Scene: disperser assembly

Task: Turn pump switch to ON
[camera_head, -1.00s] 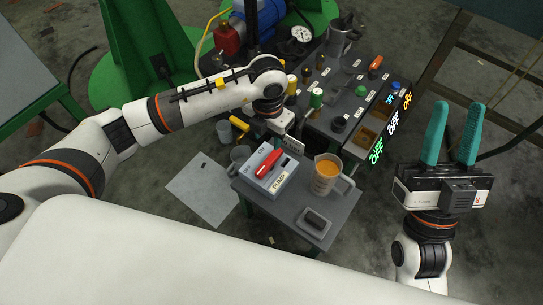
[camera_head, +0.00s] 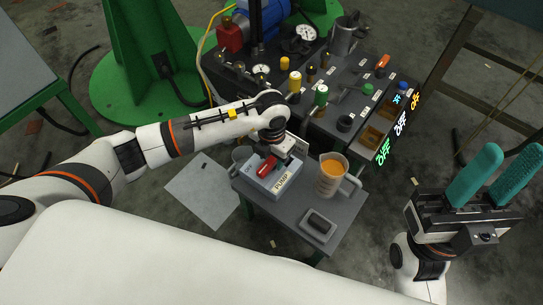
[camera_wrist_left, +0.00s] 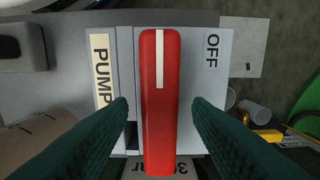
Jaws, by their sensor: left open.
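The pump switch is a light grey box (camera_head: 285,188) with a PUMP label, on a small grey table. Its red handle (camera_head: 264,168) is partly hidden by my left gripper (camera_head: 270,154) in the head view. In the left wrist view the red handle (camera_wrist_left: 160,125) has a white stripe at its upper end, with an OFF label (camera_wrist_left: 212,50) to its upper right and the PUMP label (camera_wrist_left: 102,70) to its left. My left gripper (camera_wrist_left: 160,103) is open, green fingers on both sides of the handle, with visible gaps. My right gripper (camera_head: 496,172) is open and empty, far right.
A jug of orange liquid (camera_head: 331,176) and a small dark device on a tray (camera_head: 318,226) stand right of the switch. Behind is a bench (camera_head: 340,88) with bottles, gauges and lit signs (camera_head: 400,124). White paper (camera_head: 202,190) lies on the floor to the left.

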